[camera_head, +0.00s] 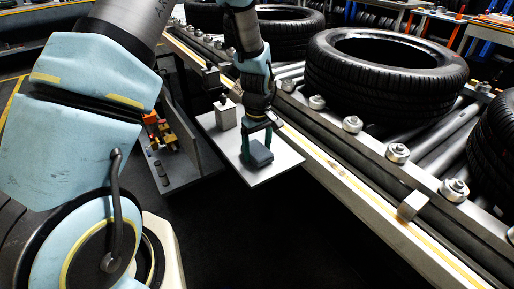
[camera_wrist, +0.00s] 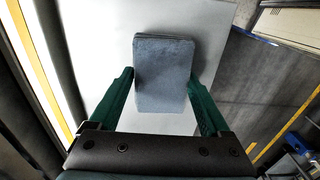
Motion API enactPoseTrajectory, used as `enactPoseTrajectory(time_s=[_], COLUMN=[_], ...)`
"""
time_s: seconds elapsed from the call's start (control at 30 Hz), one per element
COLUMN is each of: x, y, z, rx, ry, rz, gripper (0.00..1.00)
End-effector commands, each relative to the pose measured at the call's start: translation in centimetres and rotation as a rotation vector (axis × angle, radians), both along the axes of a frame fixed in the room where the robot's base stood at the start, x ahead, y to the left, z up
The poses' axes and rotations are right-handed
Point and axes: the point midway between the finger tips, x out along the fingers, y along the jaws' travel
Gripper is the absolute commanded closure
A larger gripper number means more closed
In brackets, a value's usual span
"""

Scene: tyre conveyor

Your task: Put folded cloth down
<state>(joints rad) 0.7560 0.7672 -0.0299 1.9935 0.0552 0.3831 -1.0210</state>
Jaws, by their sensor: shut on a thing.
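The folded cloth (camera_head: 258,157) is a small blue-grey pad. In the wrist view the folded cloth (camera_wrist: 163,75) lies between the two green fingers of my gripper (camera_wrist: 161,82), one along each side. My gripper (camera_head: 257,140) is shut on it and points down over a light square plate (camera_head: 278,168). The plate also fills much of the wrist view (camera_wrist: 105,45), behind the cloth. The cloth is at or just above the plate; I cannot tell if it touches.
A grey shelf (camera_head: 188,165) with orange items is to the left.

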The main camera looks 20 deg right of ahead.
Motion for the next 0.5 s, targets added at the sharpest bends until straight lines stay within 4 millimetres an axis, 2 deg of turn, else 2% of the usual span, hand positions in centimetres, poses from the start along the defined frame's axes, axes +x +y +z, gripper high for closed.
enactPoseTrajectory(time_s=[0.5], x=[0.02], y=[-0.04], z=[-1.16], rx=[-0.001], ry=[-0.001], rz=[-0.001], gripper=[0.89])
